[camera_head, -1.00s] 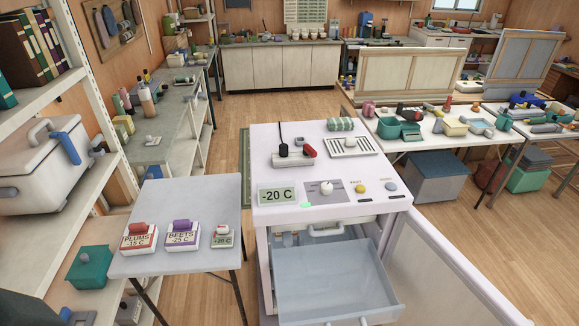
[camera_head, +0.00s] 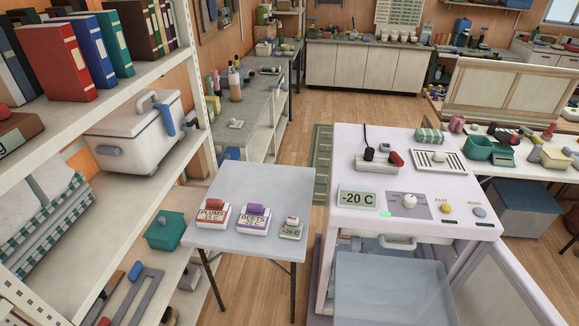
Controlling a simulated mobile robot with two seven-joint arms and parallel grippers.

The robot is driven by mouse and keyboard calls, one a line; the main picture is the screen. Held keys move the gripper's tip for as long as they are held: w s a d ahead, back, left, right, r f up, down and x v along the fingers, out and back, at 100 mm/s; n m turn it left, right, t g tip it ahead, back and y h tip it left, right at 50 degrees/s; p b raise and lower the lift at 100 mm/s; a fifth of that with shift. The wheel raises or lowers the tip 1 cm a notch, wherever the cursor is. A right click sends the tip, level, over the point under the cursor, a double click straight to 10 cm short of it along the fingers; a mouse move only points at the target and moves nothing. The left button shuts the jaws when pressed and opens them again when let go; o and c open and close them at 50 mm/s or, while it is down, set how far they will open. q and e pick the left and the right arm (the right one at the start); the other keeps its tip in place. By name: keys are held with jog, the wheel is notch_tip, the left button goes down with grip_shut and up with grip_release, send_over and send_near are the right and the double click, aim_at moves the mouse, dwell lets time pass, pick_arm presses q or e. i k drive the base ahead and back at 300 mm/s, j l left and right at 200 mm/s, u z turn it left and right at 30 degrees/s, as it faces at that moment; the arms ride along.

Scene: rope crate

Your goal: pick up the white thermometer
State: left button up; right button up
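A small white device with a red knob and a greenish label reading about 20 C, which looks like the white thermometer (camera_head: 290,231), stands at the right end of a small grey table (camera_head: 255,180). To its left are a white box with a purple top labelled BEETS (camera_head: 254,219) and a white box with a red top labelled PLUMS (camera_head: 213,214). The three stand apart in a row near the table's front edge. Neither of my grippers is in view.
A white freezer (camera_head: 350,225) with a -20 C display stands right of the small table, its drawer (camera_head: 390,285) pulled out and its door (camera_head: 490,285) open. A shelf rack (camera_head: 120,75) with books and a cool box (camera_head: 135,135) is on the left. The table's back half is clear.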

aim_at(291, 229)
jog(key=i+u, duration=0.15)
jog(key=i, duration=0.8)
jog(key=i+u, duration=0.1)
jog(key=i, duration=0.9)
